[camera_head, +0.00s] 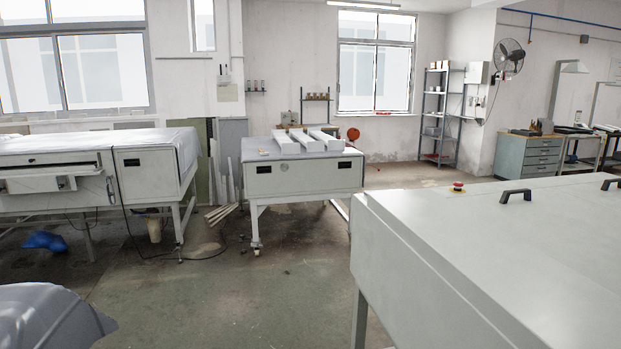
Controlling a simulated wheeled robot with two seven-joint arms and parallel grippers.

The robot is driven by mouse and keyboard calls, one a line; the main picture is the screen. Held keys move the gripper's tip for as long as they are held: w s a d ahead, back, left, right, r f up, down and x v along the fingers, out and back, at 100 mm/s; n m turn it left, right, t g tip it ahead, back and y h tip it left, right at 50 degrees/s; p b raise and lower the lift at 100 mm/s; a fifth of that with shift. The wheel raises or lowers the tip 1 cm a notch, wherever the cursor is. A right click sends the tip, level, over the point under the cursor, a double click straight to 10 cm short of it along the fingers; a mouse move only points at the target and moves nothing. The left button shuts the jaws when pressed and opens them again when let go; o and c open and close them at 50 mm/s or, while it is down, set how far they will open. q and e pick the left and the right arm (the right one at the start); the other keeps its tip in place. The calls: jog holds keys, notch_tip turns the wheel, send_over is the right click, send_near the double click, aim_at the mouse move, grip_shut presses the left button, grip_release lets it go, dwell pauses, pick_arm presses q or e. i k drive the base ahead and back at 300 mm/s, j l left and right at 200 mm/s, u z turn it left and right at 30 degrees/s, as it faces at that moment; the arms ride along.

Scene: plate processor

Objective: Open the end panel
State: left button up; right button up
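A large pale grey plate processor (480,240) fills the right foreground, with black handles (515,195) on its flat top and a red emergency button (458,187) near its far edge. Its near left side shows a plain panel face (400,270), which looks shut. I cannot tell which panel is the end panel. Another white machine (60,165) stands at the left; its right-hand section has a closed front with a dark recessed slot (131,162). Neither of my grippers is in view.
A white wheeled table unit (300,178) carrying long white blocks stands mid-room. Loose strips (222,213) lie on the floor beside the left machine, and a blue item (45,241) lies under it. The floor (230,300) between the machines is clear. Shelves (437,115) and a drawer cabinet (528,153) stand behind.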

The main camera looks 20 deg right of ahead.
aim_at(276, 177)
jog(key=i+l+z, duration=0.1)
jog(key=i+z, duration=0.25)
jog(key=i, duration=2.4)
jog(key=i+l, duration=0.1)
jog(key=i, duration=1.35)
jog(key=i+l, duration=0.1)
jog(key=i, duration=0.3)
jog(key=i+u, duration=0.1)
jog(key=i, duration=0.3)
